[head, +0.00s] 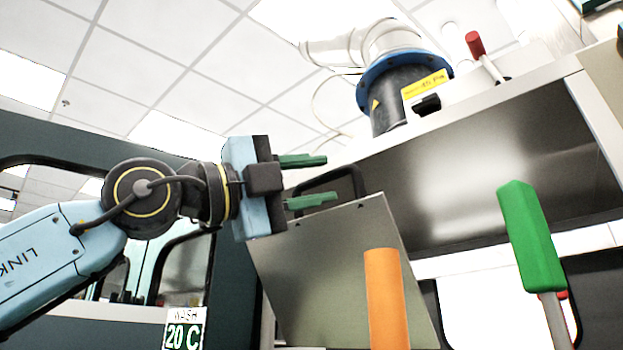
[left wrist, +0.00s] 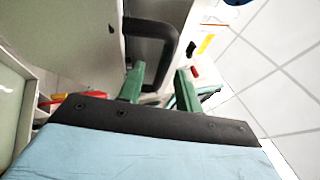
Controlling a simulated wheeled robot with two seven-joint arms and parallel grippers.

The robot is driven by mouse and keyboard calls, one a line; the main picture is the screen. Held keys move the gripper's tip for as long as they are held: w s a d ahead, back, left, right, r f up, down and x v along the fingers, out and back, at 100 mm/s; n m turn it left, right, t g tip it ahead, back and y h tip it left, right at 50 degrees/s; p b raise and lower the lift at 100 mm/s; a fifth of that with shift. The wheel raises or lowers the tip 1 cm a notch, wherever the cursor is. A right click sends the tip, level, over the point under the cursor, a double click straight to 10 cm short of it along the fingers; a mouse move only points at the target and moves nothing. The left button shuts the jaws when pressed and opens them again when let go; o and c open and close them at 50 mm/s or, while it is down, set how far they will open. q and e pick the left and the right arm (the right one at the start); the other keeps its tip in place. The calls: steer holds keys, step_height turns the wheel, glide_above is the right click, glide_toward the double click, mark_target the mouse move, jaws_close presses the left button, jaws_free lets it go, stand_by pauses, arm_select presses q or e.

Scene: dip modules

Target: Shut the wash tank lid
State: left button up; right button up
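The wash tank lid (head: 335,265) is a grey metal panel in the head view, standing raised and tilted. Its black bar handle (head: 352,170) is at the panel's upper edge. A black handle also shows in the left wrist view (left wrist: 168,32), just beyond the fingers. My left gripper (head: 307,180) has two green fingers, open and apart, level with the handle. In the left wrist view my left gripper (left wrist: 160,82) has part of the handle near the gap between its fingers; I cannot tell whether they touch. My right gripper is not in view.
A WASH 20 C sign (head: 185,328) is at the lower left. An orange cylinder (head: 386,300) stands in front of the lid. A green-gripped lever (head: 530,238) is to the right, and a red-tipped lever (head: 475,44) is above. A dark, blue-rimmed unit (head: 395,95) sits on the upper ledge.

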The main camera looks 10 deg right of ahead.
arm_select(q)
steer(key=shift+a, duration=0.1)
steer(key=shift+a+f, duration=0.1)
steer(key=shift+a, duration=0.15)
steer(key=v, duration=1.2)
steer(key=shift+s+a, duration=0.15)
steer(key=shift+a, duration=0.2)
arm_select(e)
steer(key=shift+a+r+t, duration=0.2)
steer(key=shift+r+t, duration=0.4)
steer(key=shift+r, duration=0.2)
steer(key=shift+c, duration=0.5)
